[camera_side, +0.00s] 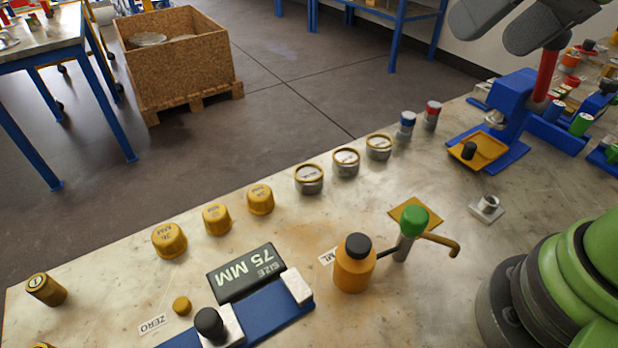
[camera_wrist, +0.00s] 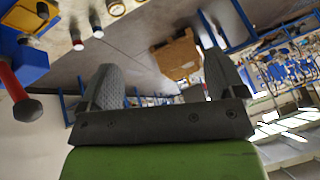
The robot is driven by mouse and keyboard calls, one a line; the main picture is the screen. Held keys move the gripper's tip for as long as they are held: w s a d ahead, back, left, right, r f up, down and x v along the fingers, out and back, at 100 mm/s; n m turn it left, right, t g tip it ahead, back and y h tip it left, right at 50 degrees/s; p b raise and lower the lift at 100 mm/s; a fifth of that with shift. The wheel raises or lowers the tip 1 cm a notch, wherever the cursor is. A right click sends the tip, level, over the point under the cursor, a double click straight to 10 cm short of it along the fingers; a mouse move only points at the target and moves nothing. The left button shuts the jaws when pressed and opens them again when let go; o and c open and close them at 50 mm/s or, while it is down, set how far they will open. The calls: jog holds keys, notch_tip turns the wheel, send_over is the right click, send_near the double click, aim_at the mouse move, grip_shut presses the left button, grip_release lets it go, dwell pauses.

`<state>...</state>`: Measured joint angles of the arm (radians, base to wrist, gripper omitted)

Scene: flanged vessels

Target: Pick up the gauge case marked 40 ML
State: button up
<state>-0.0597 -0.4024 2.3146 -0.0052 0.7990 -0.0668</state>
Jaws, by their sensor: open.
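Three round silver cases with gold rims and pale faces stand in a slanted row along the bench's far edge: a left one (camera_side: 309,179), a middle one (camera_side: 345,163) and a right one (camera_side: 379,147). Their face markings are too small to read, so I cannot tell which is marked 40 ML. One gold-rimmed case (camera_wrist: 117,7) shows at the top of the wrist view. My gripper (camera_side: 511,27) is open and empty, high at the upper right, well away from the cases. Its two dark fingers (camera_wrist: 160,85) stand apart in the wrist view.
An orange bottle (camera_side: 354,268) partly hides a label ending in ML (camera_side: 328,257). A green-topped post (camera_side: 409,235) and blue press (camera_side: 510,120) rise nearby.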

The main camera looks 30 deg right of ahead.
jog(key=w+a+f+n+g, duration=0.25)
jog(key=w+f, duration=0.25)
jog(key=w, duration=0.4)
jog(key=n, duration=0.5)
send_over(309, 174)
jog(key=s, duration=0.2)
jog(key=shift+m+g+h, duration=0.25)
jog(key=shift+g+h, duration=0.05)
jog(key=shift+g, duration=0.15)
jog(key=f, duration=2)
jog(key=shift+w+d+f, duration=0.2)
jog(key=shift+d, duration=0.05)
jog(key=shift+x, duration=2.95)
jog(key=shift+w+r, duration=0.1)
jog(key=shift+w, duration=0.05)
jog(key=c, duration=1.1)
